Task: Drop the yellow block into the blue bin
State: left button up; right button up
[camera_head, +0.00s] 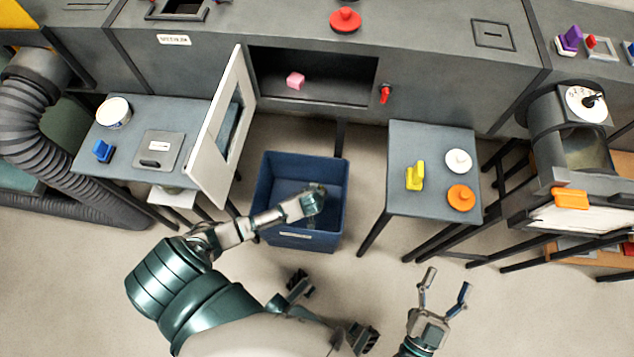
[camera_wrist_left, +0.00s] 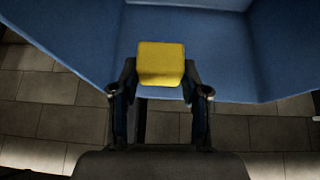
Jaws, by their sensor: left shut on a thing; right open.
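The yellow block (camera_wrist_left: 160,63) is between the fingers of my left gripper (camera_wrist_left: 160,85) in the left wrist view, with the inside of the blue bin (camera_wrist_left: 205,38) behind it. In the head view the blue bin (camera_head: 268,195) stands on the floor, open at the top. My left gripper (camera_head: 315,200) is over the bin's opening there, and the block is hidden by the hand. My left gripper is shut on the block. My right gripper (camera_head: 444,292) is open and empty over bare floor, in front of the right small table and apart from it.
A small table (camera_head: 438,143) right of the bin holds a yellow brush-like piece (camera_head: 415,176), a white disc (camera_head: 458,161) and an orange disc (camera_head: 461,198). An open white door (camera_head: 206,160) stands left of the bin. A pink block (camera_head: 296,81) sits in the cabinet opening behind.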

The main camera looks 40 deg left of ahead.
pick_arm(q)
jog(key=o, duration=1)
jog(key=v, duration=1.1)
jog(key=shift+s+r, duration=0.2)
jog(key=shift+r, duration=0.1)
